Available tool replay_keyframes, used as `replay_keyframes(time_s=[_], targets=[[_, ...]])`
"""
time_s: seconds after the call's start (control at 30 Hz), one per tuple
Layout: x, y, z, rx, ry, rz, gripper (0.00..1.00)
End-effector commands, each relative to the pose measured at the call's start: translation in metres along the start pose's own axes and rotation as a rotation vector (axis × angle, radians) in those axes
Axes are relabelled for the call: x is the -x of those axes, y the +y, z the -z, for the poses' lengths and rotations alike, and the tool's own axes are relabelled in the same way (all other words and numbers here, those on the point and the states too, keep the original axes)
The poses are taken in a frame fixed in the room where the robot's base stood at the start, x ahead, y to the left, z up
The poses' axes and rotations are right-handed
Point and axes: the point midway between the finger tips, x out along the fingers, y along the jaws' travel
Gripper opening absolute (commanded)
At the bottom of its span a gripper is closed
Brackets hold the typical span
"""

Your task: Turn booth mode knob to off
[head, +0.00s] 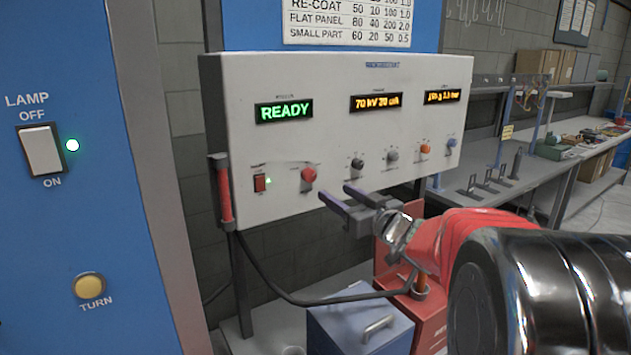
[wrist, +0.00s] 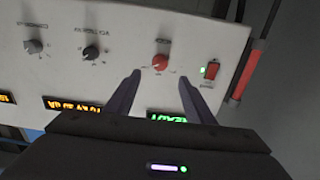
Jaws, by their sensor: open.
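A white control panel (head: 225,130) carries a row of knobs along its lower part. A red knob (head: 308,174) sits below the green READY display (head: 284,111); its label is too small to read, so I cannot confirm it is the booth mode knob. My gripper (head: 335,192) is open and empty, just right of and in front of the red knob in the head view. In the wrist view, upside down, the red knob (wrist: 162,62) shows between and beyond the two fingertips (wrist: 158,76), apparently not touched.
A red rocker switch (head: 260,184) with a green light is left of the red knob. Dark (head: 357,164), grey (head: 392,156), orange (head: 425,149) and blue (head: 451,143) knobs are to the right. A red-handled holder (head: 224,192) flanks the panel. A blue box (head: 360,325) stands below.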

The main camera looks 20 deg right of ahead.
Motion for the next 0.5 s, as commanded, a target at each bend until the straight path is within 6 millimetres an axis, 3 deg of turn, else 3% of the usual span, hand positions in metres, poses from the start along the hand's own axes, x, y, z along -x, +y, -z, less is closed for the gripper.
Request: replay_keyframes(time_s=[0.5], targets=[[-0.081, 0.0, -0.001, 0.0, 0.0, 0.001, 0.49]])
